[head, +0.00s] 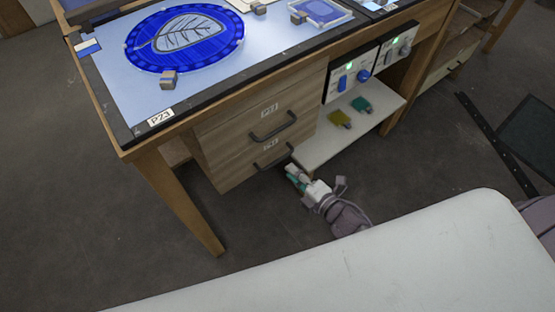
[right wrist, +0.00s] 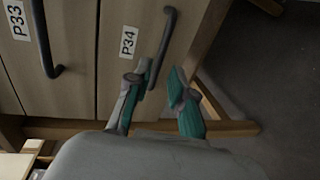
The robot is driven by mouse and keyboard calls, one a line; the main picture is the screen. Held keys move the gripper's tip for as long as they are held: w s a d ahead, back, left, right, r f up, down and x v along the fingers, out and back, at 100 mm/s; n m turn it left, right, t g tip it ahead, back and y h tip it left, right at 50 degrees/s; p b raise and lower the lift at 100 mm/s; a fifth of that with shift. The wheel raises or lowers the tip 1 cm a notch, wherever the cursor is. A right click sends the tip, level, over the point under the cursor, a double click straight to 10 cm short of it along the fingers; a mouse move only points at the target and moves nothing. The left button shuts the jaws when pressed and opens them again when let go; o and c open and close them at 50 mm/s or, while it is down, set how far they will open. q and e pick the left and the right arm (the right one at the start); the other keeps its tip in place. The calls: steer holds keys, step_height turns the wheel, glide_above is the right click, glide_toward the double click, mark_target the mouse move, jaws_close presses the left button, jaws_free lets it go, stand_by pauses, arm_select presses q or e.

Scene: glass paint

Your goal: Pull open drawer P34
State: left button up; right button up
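Drawer P34 (head: 235,170) is the lower of two wooden drawers under the light table and looks closed, flush with the drawer above. Its dark bar handle (head: 272,157) also shows in the right wrist view (right wrist: 166,45), beside the P34 label (right wrist: 128,42). My right gripper (head: 294,174) is just below and right of the handle's right end. In the right wrist view its green-padded fingers (right wrist: 159,78) are apart, with one end of the handle close to the left finger. I cannot tell whether they touch. My left gripper is not in view.
The drawer above, P33 (head: 233,124), has a similar handle. A white shelf (head: 318,151) with yellow and green items is right of the drawers. Control boxes (head: 345,76) stand above it. A table leg (head: 185,205) stands at the left. The floor before the drawers is clear.

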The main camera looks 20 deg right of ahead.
mark_target(278, 159)
steer(key=x, duration=0.7)
steer(key=shift+w+a, duration=0.1)
steer(key=shift+w, duration=0.1)
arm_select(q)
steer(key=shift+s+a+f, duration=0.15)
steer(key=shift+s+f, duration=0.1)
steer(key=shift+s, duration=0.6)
arm_select(e)
steer(key=shift+w, duration=0.1)
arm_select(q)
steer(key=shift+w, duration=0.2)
arm_select(e)
jaws_close()
steer(key=shift+f, duration=0.1)
